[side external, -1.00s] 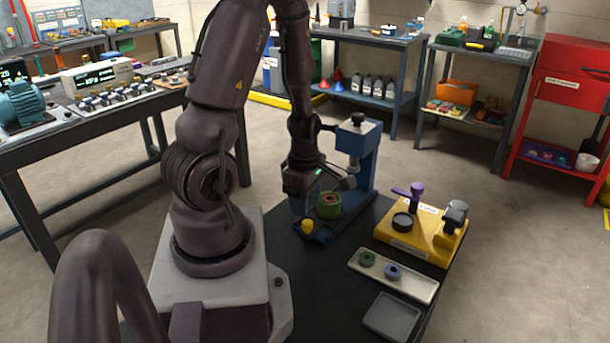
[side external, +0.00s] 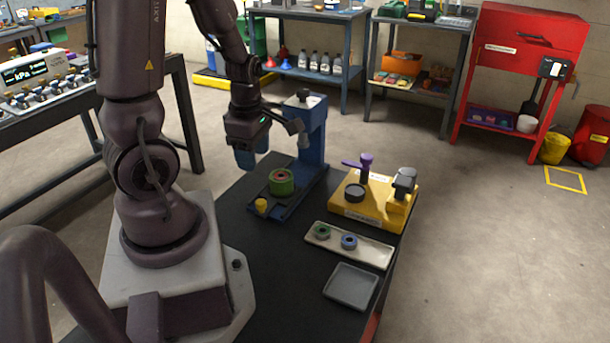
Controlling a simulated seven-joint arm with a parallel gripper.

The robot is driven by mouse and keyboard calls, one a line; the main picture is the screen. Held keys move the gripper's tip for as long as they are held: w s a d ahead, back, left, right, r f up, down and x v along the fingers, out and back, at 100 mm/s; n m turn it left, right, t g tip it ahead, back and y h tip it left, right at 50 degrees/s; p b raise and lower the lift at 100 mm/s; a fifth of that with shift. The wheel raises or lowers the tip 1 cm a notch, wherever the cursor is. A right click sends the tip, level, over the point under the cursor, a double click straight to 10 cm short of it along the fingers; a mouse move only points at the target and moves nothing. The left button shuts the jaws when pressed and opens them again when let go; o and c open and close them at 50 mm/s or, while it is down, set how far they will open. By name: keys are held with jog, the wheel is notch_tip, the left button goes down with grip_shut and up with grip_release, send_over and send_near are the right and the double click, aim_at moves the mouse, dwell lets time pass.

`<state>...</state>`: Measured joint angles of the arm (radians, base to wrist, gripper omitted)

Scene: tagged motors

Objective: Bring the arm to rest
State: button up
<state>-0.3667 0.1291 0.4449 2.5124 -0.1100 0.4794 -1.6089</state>
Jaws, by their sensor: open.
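My gripper (side external: 253,156) hangs in the air with its blue fingers pointing down. It is open, and I see nothing held between the fingers. A green motor ring (side external: 281,186) with a reddish centre sits on the press base, below and right of my gripper. A small yellow part (side external: 261,206) stands at the front of that base.
A yellow fixture (side external: 381,213) with a purple handle (side external: 366,161) stands right of the press. A pale tray (side external: 376,253) holds a green ring (side external: 322,231) and a blue ring (side external: 349,241). An empty grey tray (side external: 351,286) lies in front. The black table's (side external: 265,270) left front is bare.

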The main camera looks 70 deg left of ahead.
jog(key=w+d+r+m+t, duration=0.1)
jog(key=d+r+m+t, duration=0.1)
jog(key=d+r+m, duration=0.6)
jog(key=w+d+r+m+t, duration=0.2)
jog(key=d+r+m, duration=0.7)
jog(key=m, duration=1.1)
jog(key=shift+d+r+m+t, duration=0.15)
jog(key=shift+r+m+t, duration=0.25)
jog(key=shift+r+t, duration=0.35)
